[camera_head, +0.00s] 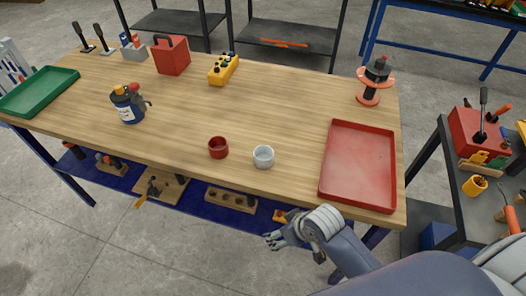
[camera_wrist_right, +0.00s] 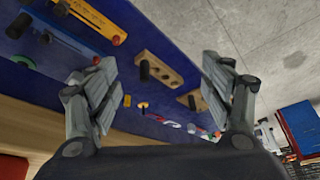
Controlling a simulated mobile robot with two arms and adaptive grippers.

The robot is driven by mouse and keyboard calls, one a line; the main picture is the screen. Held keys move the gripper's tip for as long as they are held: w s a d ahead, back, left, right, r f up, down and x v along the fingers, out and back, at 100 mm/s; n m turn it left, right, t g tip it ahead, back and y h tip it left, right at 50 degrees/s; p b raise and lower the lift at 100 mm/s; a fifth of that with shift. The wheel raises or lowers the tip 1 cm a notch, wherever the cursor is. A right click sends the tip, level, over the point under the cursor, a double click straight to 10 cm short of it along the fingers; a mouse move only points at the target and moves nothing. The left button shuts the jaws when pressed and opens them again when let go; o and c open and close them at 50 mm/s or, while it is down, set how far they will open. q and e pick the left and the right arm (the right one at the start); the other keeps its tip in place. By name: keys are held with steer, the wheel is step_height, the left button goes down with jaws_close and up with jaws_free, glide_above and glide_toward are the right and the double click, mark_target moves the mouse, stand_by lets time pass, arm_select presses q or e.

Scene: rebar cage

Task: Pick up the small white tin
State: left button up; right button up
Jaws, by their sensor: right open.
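The small white tin (camera_head: 263,157) stands upright on the wooden workbench, near its front edge, just right of a dark red tin (camera_head: 218,147). My right gripper (camera_head: 272,238) is in front of the bench, below and in front of the white tin, apart from it. In the right wrist view my right gripper (camera_wrist_right: 165,95) shows two spread fingers with nothing between them. The white tin does not show in the right wrist view. My left gripper is not in view.
A red tray (camera_head: 358,166) lies right of the white tin, and a green tray (camera_head: 38,92) lies far left. A blue canister (camera_head: 127,106) stands on the left. Tools lie on the blue lower shelf (camera_wrist_right: 150,40).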

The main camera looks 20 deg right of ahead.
step_height(320, 180, up, 9)
steer(key=w+a+n+p, duration=0.1)
steer(key=a, duration=0.1)
step_height(320, 180, up, 10)
steer(key=n+t+y, duration=0.1)
steer(key=n+y, duration=0.1)
glide_above(264, 154)
steer(key=s, duration=0.7)
steer(key=x, duration=0.2)
steer(key=d+p+x, duration=0.1)
steer(key=x, duration=0.1)
steer(key=shift+w+f, duration=0.35)
steer(key=f, duration=0.1)
steer(key=w+f+p, duration=0.1)
steer(key=f, duration=0.2)
steer(key=shift+w+a+p, duration=0.15)
steer(key=shift+w+p, duration=0.1)
steer(key=shift+p, duration=0.1)
steer(key=shift+w+a+f, duration=0.2)
steer(key=shift+w+f, duration=0.1)
steer(key=shift+f, duration=0.25)
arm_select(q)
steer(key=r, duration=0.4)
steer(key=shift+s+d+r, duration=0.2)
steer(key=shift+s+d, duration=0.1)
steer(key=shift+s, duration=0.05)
arm_select(e)
steer(key=shift+c, duration=0.6)
